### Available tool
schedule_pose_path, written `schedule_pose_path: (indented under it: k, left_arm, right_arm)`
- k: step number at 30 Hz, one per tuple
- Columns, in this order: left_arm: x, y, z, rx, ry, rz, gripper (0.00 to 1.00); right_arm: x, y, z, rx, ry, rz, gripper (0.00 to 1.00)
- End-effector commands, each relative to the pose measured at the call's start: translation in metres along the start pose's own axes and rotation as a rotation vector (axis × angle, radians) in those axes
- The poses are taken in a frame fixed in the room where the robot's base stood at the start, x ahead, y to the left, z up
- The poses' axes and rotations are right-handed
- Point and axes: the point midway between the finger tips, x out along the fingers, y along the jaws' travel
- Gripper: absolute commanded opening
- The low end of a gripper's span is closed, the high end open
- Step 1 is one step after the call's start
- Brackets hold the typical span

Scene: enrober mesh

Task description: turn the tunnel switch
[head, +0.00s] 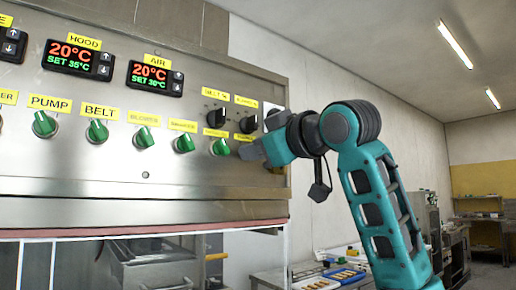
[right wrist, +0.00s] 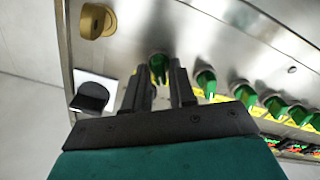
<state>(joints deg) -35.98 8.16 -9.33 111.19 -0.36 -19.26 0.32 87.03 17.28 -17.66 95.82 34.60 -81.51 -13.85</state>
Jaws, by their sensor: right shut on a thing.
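A row of green rotary switches runs along the steel control panel (head: 120,170) in the head view. My right gripper (head: 254,151) reaches the right end of this row and covers the last switch there. In the right wrist view, that end green switch (right wrist: 158,68) sits between the two dark fingertips of my right gripper (right wrist: 161,75), which are shut on it. The yellow label above it (head: 244,138) is partly hidden and too small to read, so I cannot confirm it says tunnel. My left gripper is not in view.
The neighbouring green switch (head: 220,147) is close to my right gripper. Two black knobs (head: 217,118) sit above. A black knob on a white plate (right wrist: 90,97) and a brass fitting (right wrist: 97,20) are near the panel's end. Free room lies right of the panel.

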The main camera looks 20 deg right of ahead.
Motion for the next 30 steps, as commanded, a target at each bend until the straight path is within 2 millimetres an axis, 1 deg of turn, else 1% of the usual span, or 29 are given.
schedule_pose_path:
  k: [11,12,16,22,25,28,30]
  left_arm:
    - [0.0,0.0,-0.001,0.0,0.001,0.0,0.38]
    - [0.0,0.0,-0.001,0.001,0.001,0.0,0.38]
    - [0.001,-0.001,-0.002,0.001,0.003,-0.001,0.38]
    - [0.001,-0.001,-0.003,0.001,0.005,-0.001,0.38]
    - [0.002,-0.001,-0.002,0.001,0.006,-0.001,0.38]
    - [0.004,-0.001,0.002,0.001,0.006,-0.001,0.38]
    - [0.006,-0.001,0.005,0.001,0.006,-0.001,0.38]
  right_arm:
    - [-0.001,0.001,-0.001,-0.007,0.004,0.002,0.0]
    - [-0.001,0.001,-0.001,-0.007,0.004,0.002,0.27]
    - [-0.001,0.001,-0.001,-0.006,0.003,0.002,0.38]
    - [-0.001,0.0,-0.001,-0.005,0.001,0.001,0.38]
    - [-0.004,0.0,0.0,-0.005,0.003,0.001,0.38]
    - [-0.016,0.0,0.001,-0.007,0.003,0.003,0.38]
    - [-0.029,0.0,0.001,-0.007,0.004,0.005,0.38]
